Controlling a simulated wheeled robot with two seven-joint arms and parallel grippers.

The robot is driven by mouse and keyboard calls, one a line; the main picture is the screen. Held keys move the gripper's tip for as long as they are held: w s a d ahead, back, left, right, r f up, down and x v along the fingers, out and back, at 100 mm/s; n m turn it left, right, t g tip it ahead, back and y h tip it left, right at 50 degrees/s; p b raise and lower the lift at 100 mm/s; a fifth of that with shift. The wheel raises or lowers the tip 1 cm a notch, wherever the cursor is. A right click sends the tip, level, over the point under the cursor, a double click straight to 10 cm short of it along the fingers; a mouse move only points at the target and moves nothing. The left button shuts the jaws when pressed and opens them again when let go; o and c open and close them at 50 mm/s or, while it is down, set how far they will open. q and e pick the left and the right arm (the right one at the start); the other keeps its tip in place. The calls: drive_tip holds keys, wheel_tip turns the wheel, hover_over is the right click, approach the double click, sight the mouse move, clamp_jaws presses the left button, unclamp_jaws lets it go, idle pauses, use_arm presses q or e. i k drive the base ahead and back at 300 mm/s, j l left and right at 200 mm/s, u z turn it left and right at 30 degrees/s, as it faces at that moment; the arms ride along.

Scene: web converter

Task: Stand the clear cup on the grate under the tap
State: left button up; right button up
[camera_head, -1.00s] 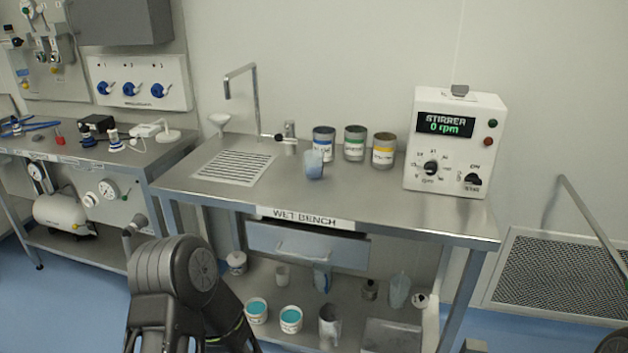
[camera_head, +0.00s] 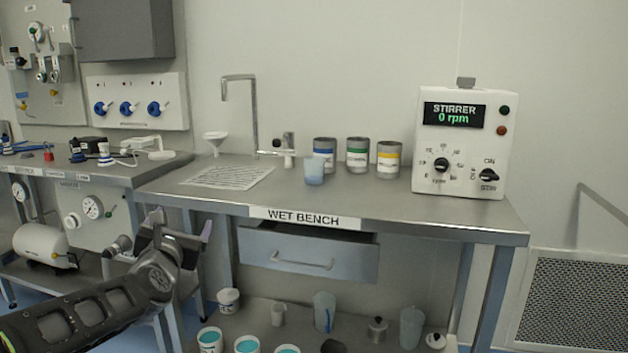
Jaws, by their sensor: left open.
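The clear cup (camera_head: 314,172), bluish and see-through, stands upright on the wet bench (camera_head: 340,198), in front of the blue-banded can. The slotted grate (camera_head: 228,177) is set in the bench top to the left of the cup. The tap (camera_head: 254,115) rises at the grate's back right edge, its spout bent left over the grate. My left gripper (camera_head: 182,224) is open and empty, in front of the bench's front left edge and below its top. It is apart from the cup. My right gripper is out of view.
Three cans (camera_head: 357,156) stand behind and right of the cup, and a white stirrer box (camera_head: 463,145) is at the right. A white funnel (camera_head: 215,141) is behind the grate. The drawer (camera_head: 305,255) under the bench top is partly open. Bare bench top lies between grate and cup.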

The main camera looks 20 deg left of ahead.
sight(233, 175)
drive_tip(key=i+l, duration=0.3)
drive_tip(key=i, duration=0.15)
drive_tip(key=i+l, duration=0.25)
drive_tip(key=i, duration=0.25)
drive_tip(key=i+l, duration=0.3)
drive_tip(key=i, duration=0.15)
